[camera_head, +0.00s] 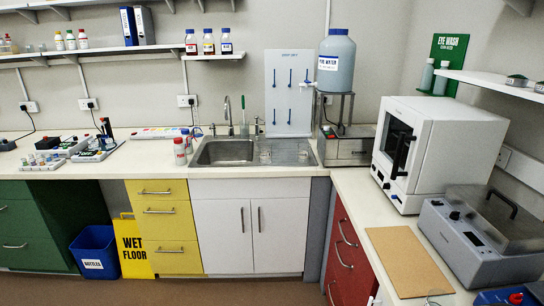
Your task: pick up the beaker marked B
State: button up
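Two small clear glass vessels that look like beakers stand on the metal draining board beside the sink: a left one (265,156) and a right one (302,155). They are too small for me to read any letter, so I cannot tell which is marked B. My gripper is not in view.
The sink (224,152) is left of the vessels, with a tap (229,112) and a white peg board (290,92) behind. A water container (336,62) stands on a frame to the right. A white oven (425,150) and tan board (408,262) occupy the right counter.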

aim_at(304, 153)
jog(key=i+j+z, duration=0.35)
jog(key=i+j, duration=0.55)
jog(key=i, duration=0.55)
jog(key=i+j+z, duration=0.3)
jog(key=i+j, duration=0.95)
jog(key=i, duration=0.1)
